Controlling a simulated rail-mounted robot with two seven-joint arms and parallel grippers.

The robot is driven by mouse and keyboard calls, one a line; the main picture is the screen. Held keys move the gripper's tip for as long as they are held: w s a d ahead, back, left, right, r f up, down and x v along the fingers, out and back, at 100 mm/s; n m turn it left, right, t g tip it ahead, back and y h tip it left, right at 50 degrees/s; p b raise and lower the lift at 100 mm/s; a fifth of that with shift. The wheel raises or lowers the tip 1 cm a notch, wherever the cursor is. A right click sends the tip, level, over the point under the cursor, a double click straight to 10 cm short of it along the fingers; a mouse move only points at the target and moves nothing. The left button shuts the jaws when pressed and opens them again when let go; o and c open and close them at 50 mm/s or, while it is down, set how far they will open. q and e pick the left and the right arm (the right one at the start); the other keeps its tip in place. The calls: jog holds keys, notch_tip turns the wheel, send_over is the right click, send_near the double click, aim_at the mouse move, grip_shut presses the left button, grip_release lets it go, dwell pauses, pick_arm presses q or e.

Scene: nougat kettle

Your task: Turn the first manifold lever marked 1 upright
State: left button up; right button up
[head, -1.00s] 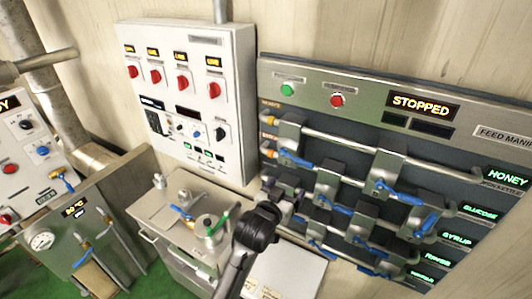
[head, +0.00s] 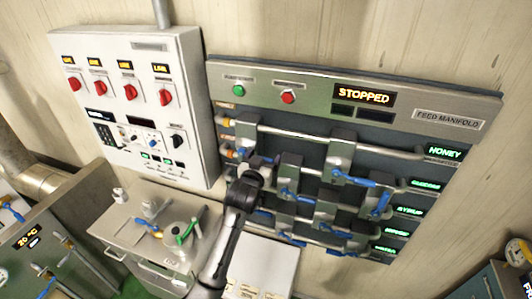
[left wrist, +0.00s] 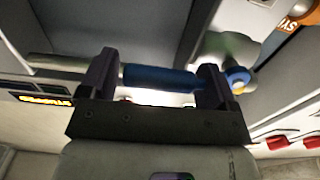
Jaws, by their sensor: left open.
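The feed manifold (head: 400,105) is a grey wall panel with steel pipes, valve blocks and several blue levers. My left gripper (head: 262,162) is at its left side, just below the upper-left valve block (head: 246,132). It partly covers a blue lever (head: 241,151) there. In the left wrist view, my left gripper (left wrist: 160,66) is open, with one finger on each side of a blue lever handle (left wrist: 160,78). The handle lies across the gap; contact cannot be told. No number 1 mark is readable. My right gripper is not in view.
A white control box (head: 130,60) with red knobs hangs left of the manifold. A steel cart (head: 120,222) with small valves stands below it. Other blue levers, such as the upper-middle one (head: 352,180), and their pipes crowd the space right of my gripper.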

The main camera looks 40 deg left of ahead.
pick_arm(q)
jog(key=shift+x, duration=1.1)
jog(key=shift+c, duration=0.2)
jog(key=c, duration=1.2)
